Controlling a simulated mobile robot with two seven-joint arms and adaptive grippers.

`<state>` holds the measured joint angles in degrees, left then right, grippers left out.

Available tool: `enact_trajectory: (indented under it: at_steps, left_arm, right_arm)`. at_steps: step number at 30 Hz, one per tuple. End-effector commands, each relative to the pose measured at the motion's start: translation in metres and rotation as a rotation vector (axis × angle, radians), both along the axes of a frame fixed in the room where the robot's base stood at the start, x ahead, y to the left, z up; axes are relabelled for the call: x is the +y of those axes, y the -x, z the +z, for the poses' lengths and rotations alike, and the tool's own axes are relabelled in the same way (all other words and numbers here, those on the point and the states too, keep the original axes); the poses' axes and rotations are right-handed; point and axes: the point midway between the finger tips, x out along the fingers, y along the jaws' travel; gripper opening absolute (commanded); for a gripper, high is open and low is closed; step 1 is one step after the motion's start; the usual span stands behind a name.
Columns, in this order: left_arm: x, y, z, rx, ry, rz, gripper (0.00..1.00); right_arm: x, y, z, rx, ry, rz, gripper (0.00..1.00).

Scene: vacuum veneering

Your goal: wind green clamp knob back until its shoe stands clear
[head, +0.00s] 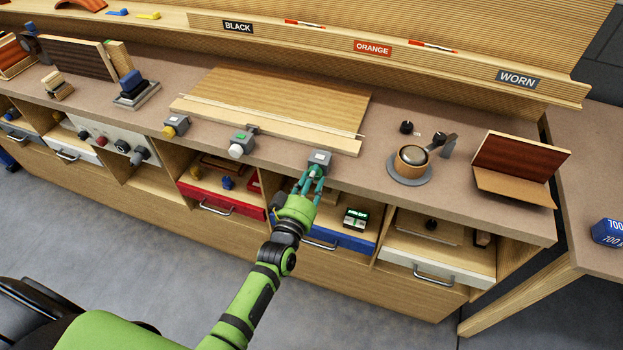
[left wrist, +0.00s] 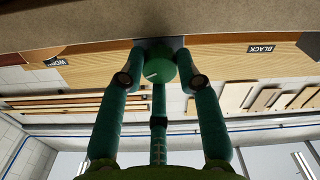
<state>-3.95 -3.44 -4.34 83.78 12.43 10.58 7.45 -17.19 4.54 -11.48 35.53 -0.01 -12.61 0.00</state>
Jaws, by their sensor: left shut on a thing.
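The green clamp knob (left wrist: 160,66) sits between the fingers of my left gripper (left wrist: 161,78) in the left wrist view, with a pale line on its face. In the head view my left gripper (head: 313,178) reaches up to the rightmost grey clamp (head: 320,159) on the bench's front edge and is shut on the knob. The fingers mostly hide the knob there. The clamp's shoe is too small to tell whether it touches the wooden board (head: 285,95) behind it. My right gripper is not in view.
Two more clamps, one with a yellow knob (head: 169,131) and one with a white knob (head: 236,151), stand left along the edge. A pot (head: 411,157) on a round grey base stands to the right. A red drawer (head: 222,199) and a blue drawer (head: 345,238) are below.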

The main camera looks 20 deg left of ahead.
Motion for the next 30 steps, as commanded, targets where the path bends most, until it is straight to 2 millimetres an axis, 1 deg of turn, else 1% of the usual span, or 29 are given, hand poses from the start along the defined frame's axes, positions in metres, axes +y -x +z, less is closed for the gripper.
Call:
enact_trajectory:
  at_steps: [1, 8, 21, 22, 23, 24, 30]
  left_arm:
    - [-0.0012, 0.0017, -0.0058, 0.015, 0.018, -0.004, 0.01]
    - [-0.0025, 0.0021, -0.0069, 0.020, 0.070, -0.005, 0.01]
    - [-0.0037, 0.0030, -0.0084, 0.024, 0.079, -0.007, 0.01]
    - [-0.0039, 0.0031, -0.0084, 0.024, 0.079, -0.007, 0.38]
    - [-0.0039, 0.0031, -0.0085, 0.024, 0.079, -0.007, 0.50]
    - [-0.0037, 0.0031, -0.0084, 0.024, 0.079, -0.007, 0.58]
    - [-0.0027, 0.0019, -0.0050, 0.015, 0.080, -0.005, 0.58]
  right_arm:
    - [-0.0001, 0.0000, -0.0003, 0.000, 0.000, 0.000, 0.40]
    - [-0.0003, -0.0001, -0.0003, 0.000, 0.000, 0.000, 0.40]
    - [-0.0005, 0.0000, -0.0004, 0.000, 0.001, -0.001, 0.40]
    - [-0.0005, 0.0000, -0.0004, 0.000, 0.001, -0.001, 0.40]
    - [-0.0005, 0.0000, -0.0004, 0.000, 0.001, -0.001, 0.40]
    - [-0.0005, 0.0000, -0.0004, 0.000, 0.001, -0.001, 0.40]
    - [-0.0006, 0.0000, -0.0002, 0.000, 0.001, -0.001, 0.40]
